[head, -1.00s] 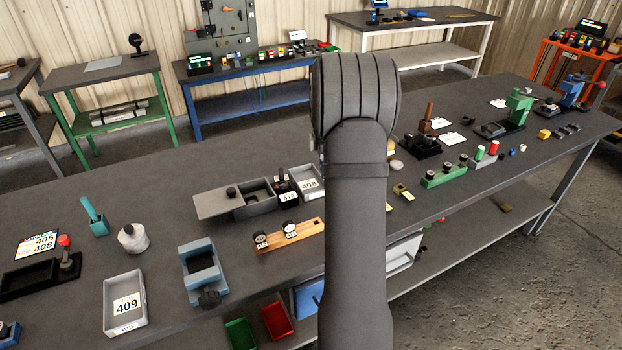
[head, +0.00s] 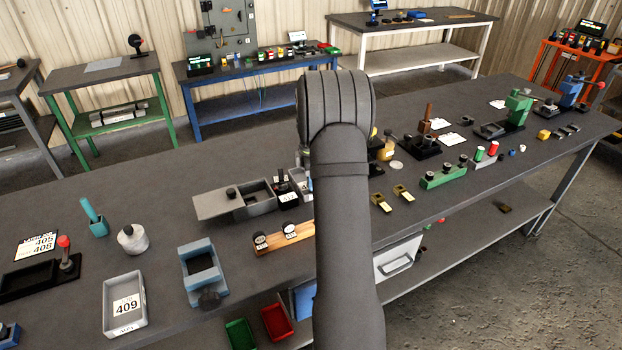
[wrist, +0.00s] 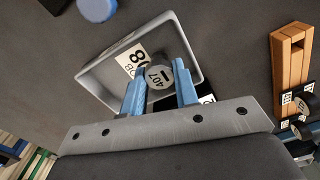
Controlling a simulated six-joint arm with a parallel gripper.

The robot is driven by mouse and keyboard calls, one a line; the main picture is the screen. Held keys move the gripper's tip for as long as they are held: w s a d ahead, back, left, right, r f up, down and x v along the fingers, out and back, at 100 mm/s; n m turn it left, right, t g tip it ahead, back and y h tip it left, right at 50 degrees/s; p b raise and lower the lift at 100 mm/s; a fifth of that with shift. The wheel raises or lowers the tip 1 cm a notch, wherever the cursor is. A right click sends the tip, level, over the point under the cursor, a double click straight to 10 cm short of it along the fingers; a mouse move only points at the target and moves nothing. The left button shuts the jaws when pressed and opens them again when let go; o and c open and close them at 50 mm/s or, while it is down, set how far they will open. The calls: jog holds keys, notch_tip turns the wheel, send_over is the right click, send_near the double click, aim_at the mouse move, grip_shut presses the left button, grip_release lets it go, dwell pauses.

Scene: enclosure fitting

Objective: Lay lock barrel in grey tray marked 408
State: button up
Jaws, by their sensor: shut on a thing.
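My gripper (wrist: 160,72) has blue fingers shut on a round grey lock barrel (wrist: 158,79), whose end face reads 407. The barrel is over the inside of a light grey tray (wrist: 104,58) in the wrist view; I cannot tell whether it touches the floor. The tray's white label (wrist: 130,60) is partly covered by a finger and the barrel, with an 8 showing. In the head view, my arm hides the gripper and most of this tray (head: 301,184). The tray's label read 408 in the earlier head frame.
A wooden rack (head: 272,242) with round labelled barrels stands in front of the tray; it also shows in the wrist view (wrist: 288,65). A grey lidded box (head: 225,203) is to the left. Tray 409 (head: 108,300) lies farther left. Brass pieces (head: 381,203) lie right of my arm.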

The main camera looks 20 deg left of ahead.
jog(key=o, duration=0.7)
notch_tip(320, 180, up, 12)
jog(key=shift+r, duration=0.15)
notch_tip(320, 180, down, 12)
jog(key=shift+f, duration=0.15)
jog(key=shift+r, duration=1.95)
jog(key=shift+f, duration=0.1)
